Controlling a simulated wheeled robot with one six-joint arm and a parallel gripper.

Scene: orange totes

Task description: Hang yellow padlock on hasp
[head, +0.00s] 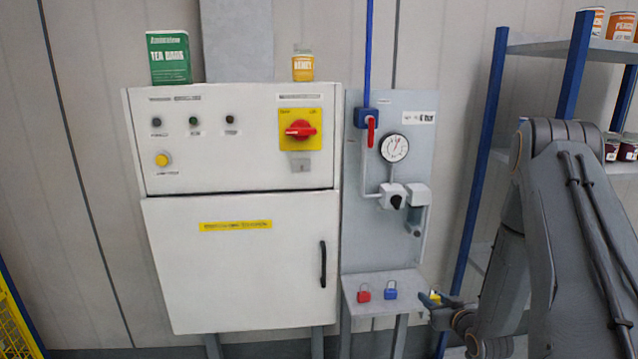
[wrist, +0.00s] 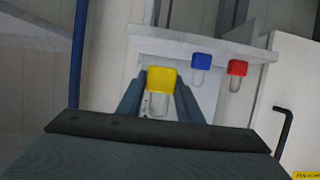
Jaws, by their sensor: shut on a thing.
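The yellow padlock (wrist: 162,78) is between the two fingers of my gripper (wrist: 158,92) in the wrist view, its pale shackle pointing toward the bottom of that picture. In the head view my gripper (head: 431,301) is at the right end of the small grey shelf, and a bit of the yellow padlock (head: 435,296) shows there. My gripper is shut on it. A small grey plate (head: 300,163) sits below the red rotary switch (head: 300,129) on the white cabinet; it may be the hasp, but it is too small to tell.
A red padlock (head: 363,292) and a blue padlock (head: 391,290) stand on the grey shelf (head: 375,308). Above it is a panel with a gauge (head: 394,148), pipes and valves. The cabinet door has a black handle (head: 323,264). Blue-framed shelving (head: 487,140) stands at right.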

